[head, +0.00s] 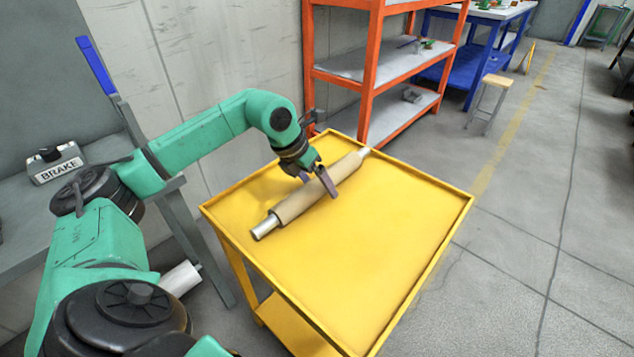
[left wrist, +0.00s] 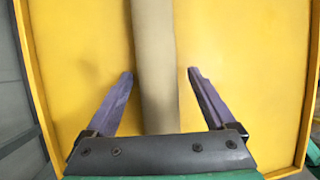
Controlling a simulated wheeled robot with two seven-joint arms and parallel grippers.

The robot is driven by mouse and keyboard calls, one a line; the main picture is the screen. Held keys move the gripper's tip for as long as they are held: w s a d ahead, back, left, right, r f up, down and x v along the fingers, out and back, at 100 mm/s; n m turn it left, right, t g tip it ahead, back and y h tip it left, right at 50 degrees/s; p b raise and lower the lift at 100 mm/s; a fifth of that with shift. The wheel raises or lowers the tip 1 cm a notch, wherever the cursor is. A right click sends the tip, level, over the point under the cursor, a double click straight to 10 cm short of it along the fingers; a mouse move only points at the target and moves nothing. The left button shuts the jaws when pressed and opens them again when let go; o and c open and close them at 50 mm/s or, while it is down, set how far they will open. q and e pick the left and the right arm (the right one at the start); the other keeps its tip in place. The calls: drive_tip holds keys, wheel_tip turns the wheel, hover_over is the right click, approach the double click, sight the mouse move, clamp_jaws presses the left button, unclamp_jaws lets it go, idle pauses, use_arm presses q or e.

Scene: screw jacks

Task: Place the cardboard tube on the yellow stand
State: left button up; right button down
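The cardboard tube (head: 317,192) is tan with silvery metal ends and lies on the top of the yellow stand (head: 375,250), near its far left side. In the left wrist view the tube (left wrist: 153,60) runs between the two fingers with a gap on each side. My left gripper (head: 320,183) is over the tube's middle; it also shows in the left wrist view (left wrist: 160,75), with its purple fingers spread wide and not touching the tube. My right gripper is not in view.
Orange shelving (head: 372,75) stands close behind the stand. A grey bench with a BRAKE box (head: 56,163) is at the left. A blue workbench (head: 485,45) and a small stool (head: 490,98) are at the back. The floor right of the stand is clear.

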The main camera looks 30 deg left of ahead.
use_arm(q)
drive_tip(key=shift+r, duration=0.25)
drive_tip(key=p+v, duration=0.1)
drive_tip(key=v, duration=1.1)
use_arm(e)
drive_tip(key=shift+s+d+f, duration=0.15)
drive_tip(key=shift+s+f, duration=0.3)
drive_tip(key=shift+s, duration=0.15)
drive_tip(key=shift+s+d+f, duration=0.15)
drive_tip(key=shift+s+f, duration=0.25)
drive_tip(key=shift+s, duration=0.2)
